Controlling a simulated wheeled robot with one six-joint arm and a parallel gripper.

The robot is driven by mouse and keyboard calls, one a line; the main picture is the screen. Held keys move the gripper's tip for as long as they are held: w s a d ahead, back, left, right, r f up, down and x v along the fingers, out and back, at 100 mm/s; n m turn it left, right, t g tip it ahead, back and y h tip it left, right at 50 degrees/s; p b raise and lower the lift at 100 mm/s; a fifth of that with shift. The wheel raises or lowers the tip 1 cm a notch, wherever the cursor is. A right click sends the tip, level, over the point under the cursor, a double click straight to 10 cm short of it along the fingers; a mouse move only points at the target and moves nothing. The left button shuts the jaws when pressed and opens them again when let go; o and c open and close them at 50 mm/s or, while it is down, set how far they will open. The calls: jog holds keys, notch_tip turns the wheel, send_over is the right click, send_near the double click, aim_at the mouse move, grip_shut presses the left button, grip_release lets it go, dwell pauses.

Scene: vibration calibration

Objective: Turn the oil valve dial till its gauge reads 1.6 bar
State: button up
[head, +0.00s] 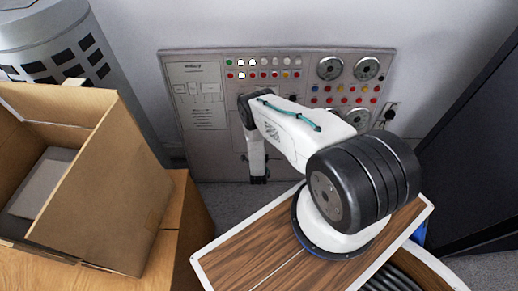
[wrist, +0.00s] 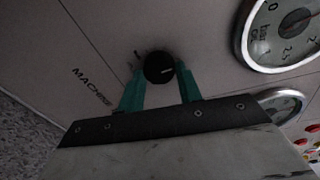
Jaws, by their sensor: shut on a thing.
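A black round dial (wrist: 159,67) with a pale pointer mark sits on the grey panel in the wrist view. The teal fingers of my gripper (wrist: 160,72) are shut on it from both sides. The mark points to the right in that view. A round gauge (wrist: 268,46) with a metal rim is cut off at the upper right. Its numbers and "bar" show in part, but I cannot tell its reading. In the head view, my arm hides the dial and my fingers.
The control panel (head: 204,128) carries buttons, lamps and several gauges, among them one at the upper right (head: 329,67). An open cardboard box (head: 103,190) stands at the left. A wooden-topped surface (head: 240,258) lies below my arm. A dark cabinet (head: 470,150) stands at the right.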

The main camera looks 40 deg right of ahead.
jog(key=shift+m, duration=0.9)
jog(key=shift+f, duration=0.1)
jog(key=o, duration=1)
jog(key=shift+s+a, duration=0.1)
jog(key=v, duration=0.7)
jog(key=shift+s, duration=0.25)
jog(key=shift+a, duration=0.15)
